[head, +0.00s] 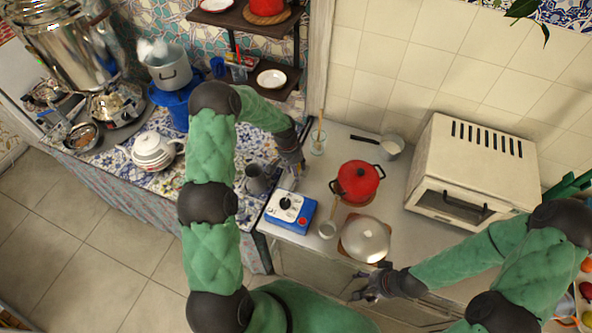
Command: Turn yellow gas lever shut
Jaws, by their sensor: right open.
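I cannot make out a yellow gas lever in the head view; it may be hidden or too small to see. My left arm reaches up over the counter and bends down to the right. My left gripper (294,168) points down near the joint between the patterned counter and the plain one, and its fingers are too small and dark to read. My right gripper (366,290) is open and empty at the front edge of the plain counter, just below a round metal lid (365,238).
A blue and white device with a knob (290,212) stands below my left gripper. A red pot (357,181), a small glass jar (318,142) and a white oven (474,170) stand on the plain counter.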

